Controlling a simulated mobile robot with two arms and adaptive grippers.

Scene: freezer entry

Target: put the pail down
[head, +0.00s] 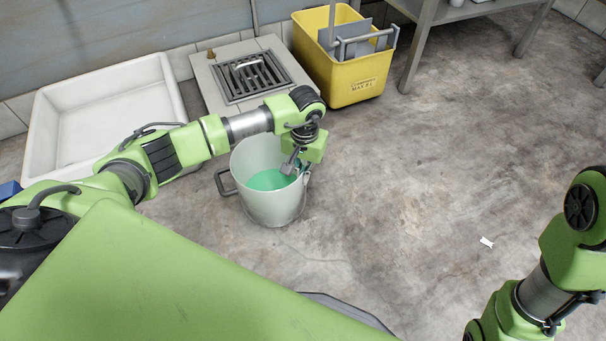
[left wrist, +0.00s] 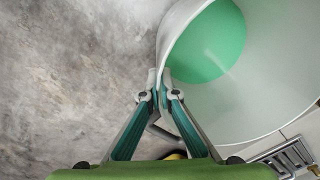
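The pail (head: 276,207) is light grey with green liquid inside and a dark handle on its left side. It is upright over the concrete floor. I cannot tell whether its base touches the floor. My left gripper (head: 290,167) reaches its far right rim from above. In the left wrist view the fingers (left wrist: 159,78) of my left gripper are closed on the wall of the pail (left wrist: 270,95) at the rim, one on each side. My right gripper is out of view; only part of my right arm shows at the right edge.
A floor drain grate (head: 252,78) on a tiled pad lies behind the pail. A white basin (head: 60,115) is at left and a yellow mop bucket (head: 345,85) at back right. A metal table (head: 428,35) stands beyond. The floor at right is clear except a white scrap (head: 487,242).

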